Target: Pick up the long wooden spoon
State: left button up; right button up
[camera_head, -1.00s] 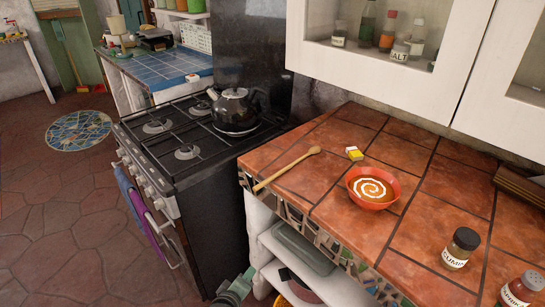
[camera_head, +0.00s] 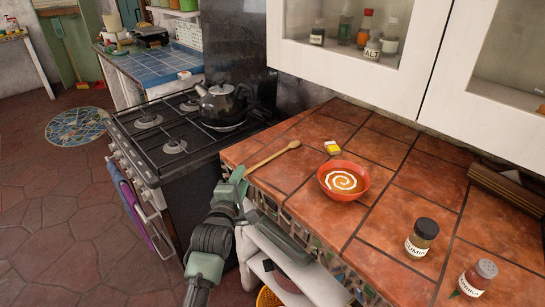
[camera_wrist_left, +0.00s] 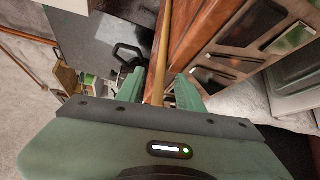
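The long wooden spoon (camera_head: 269,158) lies on the tiled counter, its bowl toward the back and its handle end at the counter's front left edge. My left gripper (camera_head: 239,178) is at the handle end in the head view. In the left wrist view, the spoon handle (camera_wrist_left: 161,58) runs between the two fingers of my left gripper (camera_wrist_left: 160,88). The fingers stand apart, with gaps showing beside the handle, so the gripper looks open. My right gripper is not in view.
A black stove (camera_head: 170,150) with a kettle (camera_head: 222,102) is at left.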

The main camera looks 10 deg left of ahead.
pick_arm(q)
jog(key=shift+w+f, duration=0.15)
jog(key=shift+w, duration=0.2)
grip_shut()
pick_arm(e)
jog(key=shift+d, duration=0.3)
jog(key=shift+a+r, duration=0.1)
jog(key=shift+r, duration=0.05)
